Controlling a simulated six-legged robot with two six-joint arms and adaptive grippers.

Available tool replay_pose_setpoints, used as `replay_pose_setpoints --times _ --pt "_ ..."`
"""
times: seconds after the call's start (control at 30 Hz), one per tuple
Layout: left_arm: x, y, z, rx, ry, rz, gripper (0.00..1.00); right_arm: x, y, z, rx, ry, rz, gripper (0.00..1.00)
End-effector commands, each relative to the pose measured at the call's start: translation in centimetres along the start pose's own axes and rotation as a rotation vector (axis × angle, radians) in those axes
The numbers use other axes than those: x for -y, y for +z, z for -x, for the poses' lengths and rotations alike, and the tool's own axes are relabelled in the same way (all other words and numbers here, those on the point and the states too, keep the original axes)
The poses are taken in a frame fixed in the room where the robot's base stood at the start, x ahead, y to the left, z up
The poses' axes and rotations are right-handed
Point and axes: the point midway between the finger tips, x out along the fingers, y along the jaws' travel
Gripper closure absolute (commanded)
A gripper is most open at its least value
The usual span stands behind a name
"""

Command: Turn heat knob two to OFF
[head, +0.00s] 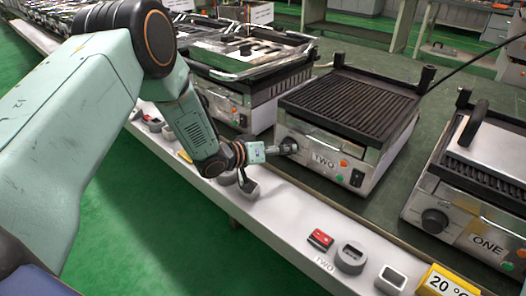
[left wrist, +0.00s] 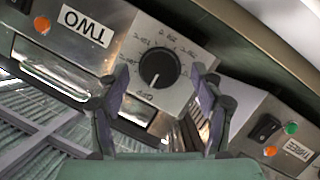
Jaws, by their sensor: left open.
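Heat knob two (left wrist: 160,68) is a round black dial on the steel front of the grill labelled TWO (head: 345,110). In the left wrist view its white mark points down and slightly left, toward a small label that I cannot read surely. My left gripper (left wrist: 160,78) is open, with one finger on each side of the knob in that view. I cannot tell whether the fingers touch it. In the head view the left gripper (head: 276,150) is at the front left of grill two and partly hides the knob (head: 290,146). My right gripper is not in view.
Grill ONE (head: 470,190) stands at the right, another grill (head: 245,75) at the left. A light ledge below carries a red switch (head: 320,239), grey sockets (head: 351,258) and a yellow temperature display (head: 445,283). A black switch (left wrist: 265,128) shows at right in the wrist view.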

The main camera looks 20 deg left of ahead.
Motion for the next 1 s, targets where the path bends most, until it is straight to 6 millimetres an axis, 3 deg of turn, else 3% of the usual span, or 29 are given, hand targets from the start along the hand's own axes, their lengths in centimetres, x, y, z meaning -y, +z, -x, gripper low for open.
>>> replay_pose_setpoints --times 0.3,0.5,0.7,1.0 --pt "0.0 -0.1 6.1 -0.005 0.0 0.007 0.33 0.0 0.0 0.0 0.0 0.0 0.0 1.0" --pt "0.0 -0.1 8.8 -0.004 -0.001 0.004 0.33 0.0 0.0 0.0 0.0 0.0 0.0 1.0" --pt "0.0 -0.1 10.1 -0.002 0.0 0.002 0.33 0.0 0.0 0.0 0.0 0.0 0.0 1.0" --pt "0.0 0.1 10.4 0.001 0.0 0.001 0.33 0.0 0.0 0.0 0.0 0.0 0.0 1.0"
